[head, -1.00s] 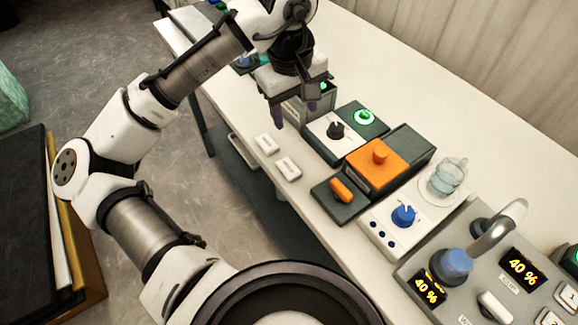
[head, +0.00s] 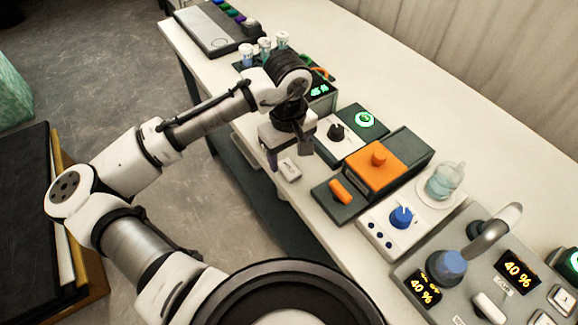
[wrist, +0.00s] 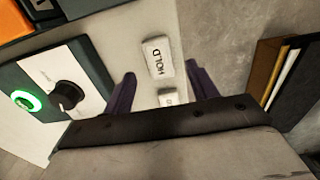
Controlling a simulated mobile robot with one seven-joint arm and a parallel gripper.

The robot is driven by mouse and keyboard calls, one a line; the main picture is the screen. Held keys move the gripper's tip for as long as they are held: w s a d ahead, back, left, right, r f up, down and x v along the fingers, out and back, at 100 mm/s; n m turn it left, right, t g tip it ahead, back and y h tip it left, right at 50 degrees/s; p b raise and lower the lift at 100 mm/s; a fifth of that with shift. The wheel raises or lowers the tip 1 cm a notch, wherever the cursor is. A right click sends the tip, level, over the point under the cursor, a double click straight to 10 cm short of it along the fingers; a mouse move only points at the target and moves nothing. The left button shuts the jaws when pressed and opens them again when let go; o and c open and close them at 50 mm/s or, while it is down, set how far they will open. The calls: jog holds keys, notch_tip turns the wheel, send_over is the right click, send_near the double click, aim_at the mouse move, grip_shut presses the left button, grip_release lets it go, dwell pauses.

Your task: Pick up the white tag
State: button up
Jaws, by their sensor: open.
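Two small white tags lie near the front edge of the bench. One white tag (head: 289,169) shows just beside my gripper (head: 281,155) in the head view. In the wrist view this white tag (wrist: 158,57) reads "HOLD" and lies ahead of the fingertips, around the middle of the gap. A second white tag (wrist: 168,97) sits between my purple fingers, partly hidden by the gripper body; the gripper hides it in the head view. My gripper is open and empty, pointing down over the bench; contact with a tag cannot be seen.
A panel with a black knob (head: 336,132) and green-lit button stands close to my gripper. An orange block (head: 372,170) and a blue-knob box (head: 388,228) are further right. Capped vials (head: 264,48) stand behind the arm. The bench edge is close by.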

aim_at(288, 167)
jog(key=shift+f, duration=1.6)
jog(key=c, duration=1.1)
jog(key=shift+o, duration=0.2)
jog(key=shift+r, duration=0.15)
